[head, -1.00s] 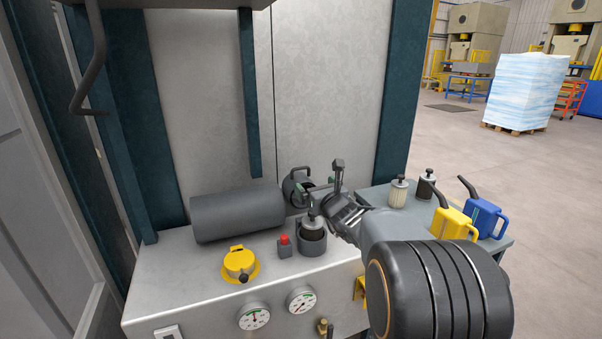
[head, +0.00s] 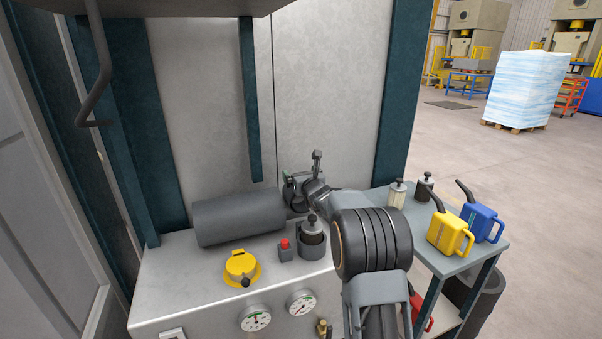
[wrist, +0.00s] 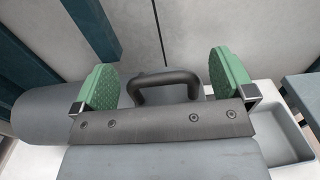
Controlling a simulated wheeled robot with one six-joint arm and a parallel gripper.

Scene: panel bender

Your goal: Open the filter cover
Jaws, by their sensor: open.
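The dark grey filter cover (head: 290,192) stands raised behind the round filter housing (head: 313,250), at the right end of a grey cylinder. A dark filter (head: 312,230) shows in the open top of the housing. The cover's arched handle (wrist: 165,82) is in the middle of the wrist view, between the two green pads of my gripper (head: 303,176). My gripper is open, with a visible gap between each pad and the handle. My gripper hides part of the cover in the head view, and the palm hides the handle's lower part in the wrist view.
The grey cylinder (head: 238,217), a red button (head: 285,244) and a yellow cap (head: 241,266) are on the cabinet top. A side table (head: 455,262) at right holds two filters, a yellow can (head: 450,235) and a blue can (head: 483,220). A wall stands close behind.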

